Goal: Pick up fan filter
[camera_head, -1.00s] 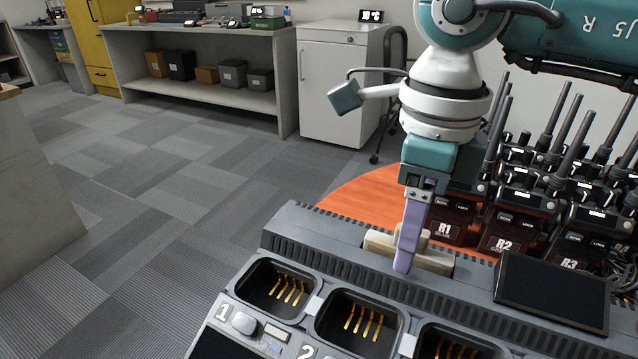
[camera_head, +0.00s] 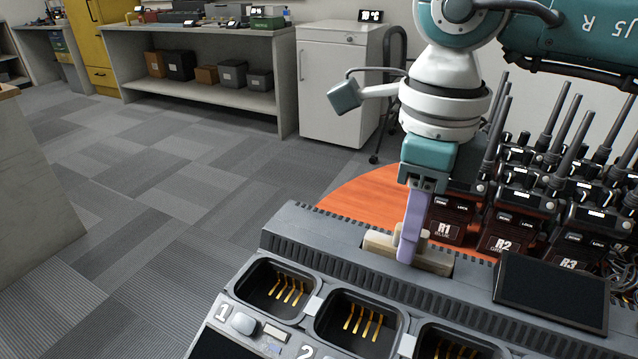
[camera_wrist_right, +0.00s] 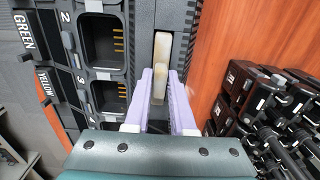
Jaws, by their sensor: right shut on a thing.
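The fan filter (camera_head: 434,258) is a beige piece with a raised grip, set in the back edge of the grey charging station (camera_head: 290,222). My right gripper (camera_head: 408,248) reaches down from above, its lilac fingers around the grip. In the right wrist view the filter (camera_wrist_right: 162,50) lies in a narrow slot, and the fingers of my right gripper (camera_wrist_right: 164,88) are shut on its raised part. The filter still looks seated in the station. My left gripper is not in view.
Radios with tall antennas (camera_head: 510,225) stand close on the right, on an orange surface (camera_head: 345,200). A dark screen (camera_head: 552,290) sits on the station's right side. Empty charging bays (camera_head: 275,288) are in front. Open floor lies to the left.

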